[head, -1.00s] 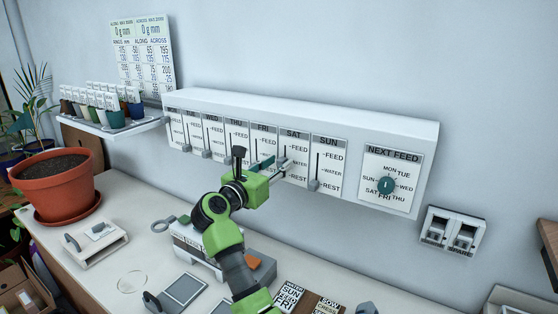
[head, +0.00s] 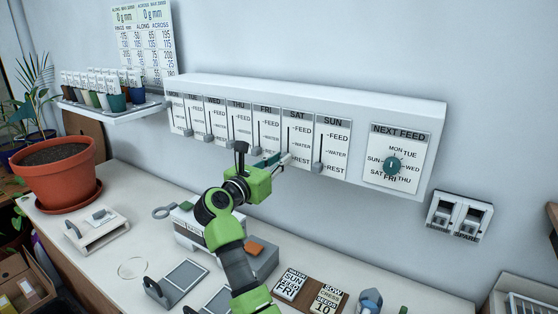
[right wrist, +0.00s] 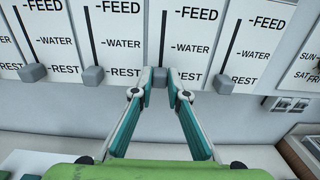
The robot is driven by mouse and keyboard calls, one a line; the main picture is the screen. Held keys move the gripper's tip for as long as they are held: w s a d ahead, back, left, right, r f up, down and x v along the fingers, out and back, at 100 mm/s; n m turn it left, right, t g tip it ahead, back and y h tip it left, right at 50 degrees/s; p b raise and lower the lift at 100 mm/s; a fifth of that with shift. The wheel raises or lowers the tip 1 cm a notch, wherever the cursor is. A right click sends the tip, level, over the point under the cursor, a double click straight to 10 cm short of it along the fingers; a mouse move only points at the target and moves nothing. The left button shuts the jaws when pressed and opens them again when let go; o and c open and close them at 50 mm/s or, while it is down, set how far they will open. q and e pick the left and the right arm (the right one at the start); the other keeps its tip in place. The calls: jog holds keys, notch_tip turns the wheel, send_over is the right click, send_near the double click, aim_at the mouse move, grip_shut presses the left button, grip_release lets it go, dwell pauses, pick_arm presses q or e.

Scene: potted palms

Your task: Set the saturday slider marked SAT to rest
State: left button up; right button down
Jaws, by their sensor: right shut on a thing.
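The SAT slider's panel (head: 297,116) is second from the right among the white day panels on the wall unit. Its grey knob (right wrist: 160,76) shows between the fingertips in the right wrist view, low in its slot, about level with the REST mark. My right gripper (right wrist: 160,80) is shut on this knob, one teal-and-grey finger on each side. In the head view the right gripper (head: 286,159) covers the SAT knob. My left gripper is not in view.
The SUN knob (head: 318,168) sits close to the right, and the FRI knob (right wrist: 93,76) close to the left, both near REST. A NEXT FEED dial (head: 392,166) is farther right. Below, a bench (head: 130,215) holds trays and cards.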

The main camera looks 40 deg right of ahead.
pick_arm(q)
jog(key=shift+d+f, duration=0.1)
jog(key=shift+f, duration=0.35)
pick_arm(e)
jog(key=shift+f, duration=0.5)
jog(key=c, duration=2)
grip_release()
jog(key=shift+d, duration=0.15)
jog(key=shift+o, duration=0.2)
jog(key=v, duration=0.7)
jog(key=shift+a, duration=0.3)
